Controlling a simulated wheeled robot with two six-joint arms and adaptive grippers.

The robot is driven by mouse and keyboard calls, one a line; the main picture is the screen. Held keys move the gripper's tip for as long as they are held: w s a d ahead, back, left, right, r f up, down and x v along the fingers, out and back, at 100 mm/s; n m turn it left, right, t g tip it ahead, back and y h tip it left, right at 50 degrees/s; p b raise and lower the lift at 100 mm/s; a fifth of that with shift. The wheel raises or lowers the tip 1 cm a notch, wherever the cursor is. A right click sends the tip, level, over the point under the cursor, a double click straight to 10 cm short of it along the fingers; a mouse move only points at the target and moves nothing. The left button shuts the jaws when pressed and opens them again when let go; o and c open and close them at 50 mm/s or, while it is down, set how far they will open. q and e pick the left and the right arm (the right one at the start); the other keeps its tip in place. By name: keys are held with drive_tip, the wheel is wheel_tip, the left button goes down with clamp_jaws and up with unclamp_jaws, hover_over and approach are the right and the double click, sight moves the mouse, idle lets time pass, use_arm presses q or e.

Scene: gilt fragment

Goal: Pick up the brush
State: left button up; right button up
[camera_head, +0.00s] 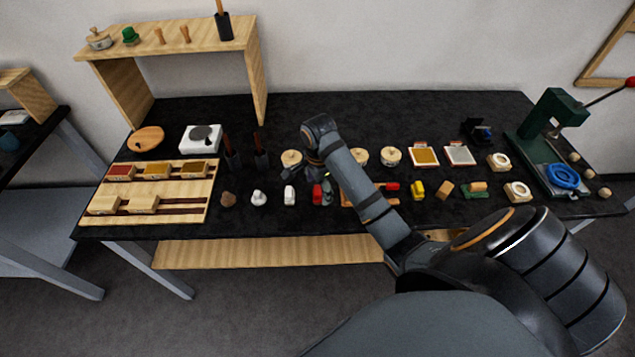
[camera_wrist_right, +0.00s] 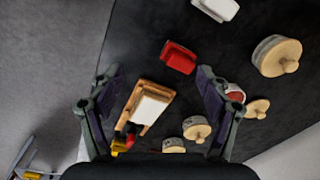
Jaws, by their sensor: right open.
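I cannot tell for certain which thing is the brush. Two dark upright holders with brown handles, the left one (camera_head: 231,155) and the right one (camera_head: 260,155), stand behind the front row. A similar dark holder with a handle (camera_head: 223,22) stands on the wooden shelf. My right gripper (camera_head: 324,186) hangs over the front middle of the table, partly hidden by its arm. In the right wrist view the right gripper (camera_wrist_right: 160,76) is open and empty. A wooden tray with a white block (camera_wrist_right: 152,106) lies below, between its fingers. My left gripper is not in view.
A red block (camera_wrist_right: 179,57) lies close to the tray, with round wooden-lidded pots (camera_wrist_right: 277,55) nearby. Small pieces such as a yellow one (camera_head: 417,189) line the table front. A green press (camera_head: 553,125) stands at right. The table's back middle is clear.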

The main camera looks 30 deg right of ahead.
sight(317, 189)
drive_tip(key=w+r+m, duration=0.1)
drive_tip(key=w+d+r+m, duration=0.1)
drive_tip(key=m, duration=0.1)
drive_tip(key=w+r+m, duration=0.1)
drive_tip(key=shift+w+d+g, duration=0.15)
drive_tip(key=shift+d+g, duration=0.15)
drive_tip(key=shift+d, duration=0.1)
drive_tip(key=shift+m, duration=0.7)
wheel_tip(317, 189, down, 6)
drive_tip(key=b, duration=0.6)
drive_tip(key=shift+w+d+f+b, duration=0.1)
drive_tip(key=shift+b, duration=0.3)
drive_tip(key=shift+f, duration=0.4)
drive_tip(key=shift+f+p, duration=0.35)
drive_tip(key=shift+f, duration=1.1)
drive_tip(key=c, duration=1.2)
drive_tip(key=shift+r, duration=0.55)
drive_tip(key=shift+c, duration=0.2)
drive_tip(key=r, duration=0.2)
drive_tip(key=r+p, duration=0.1)
drive_tip(key=shift+s+r, duration=0.2)
drive_tip(key=shift+s, duration=0.1)
drive_tip(key=s+a+r+p, duration=0.2)
drive_tip(key=s+r+p, duration=0.6)
drive_tip(key=s, duration=0.5)
drive_tip(key=shift+a+r+p, duration=0.25)
drive_tip(key=shift+p, duration=0.1)
drive_tip(key=shift+s, duration=0.1)
